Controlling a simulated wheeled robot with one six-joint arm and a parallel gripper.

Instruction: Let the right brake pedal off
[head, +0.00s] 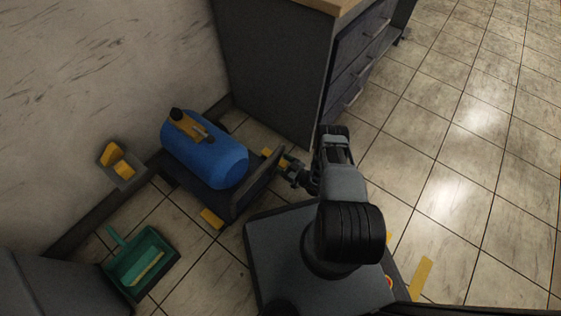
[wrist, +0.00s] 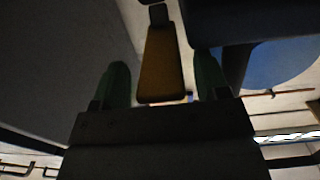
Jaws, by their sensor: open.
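A blue tank (head: 205,150) lies on a dark cart (head: 238,200) beside the wall. The right yellow brake pedal (head: 267,152) sticks out at the cart's cabinet-side end; the other yellow pedal (head: 212,218) is at its near corner. My gripper (head: 288,168) is close to the right pedal, beside the cart's end. In the wrist view the yellow pedal (wrist: 160,62) lies between the two green fingertips of my gripper (wrist: 162,84), with a gap on each side. The gripper is open and holds nothing. Whether a finger touches the pedal is not clear.
A dark drawer cabinet (head: 275,75) stands close behind my gripper. A green dustpan (head: 143,262) lies on the floor at lower left, and a wall box with a yellow item (head: 118,160) is left of the tank. The tiled floor (head: 460,130) at right is clear.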

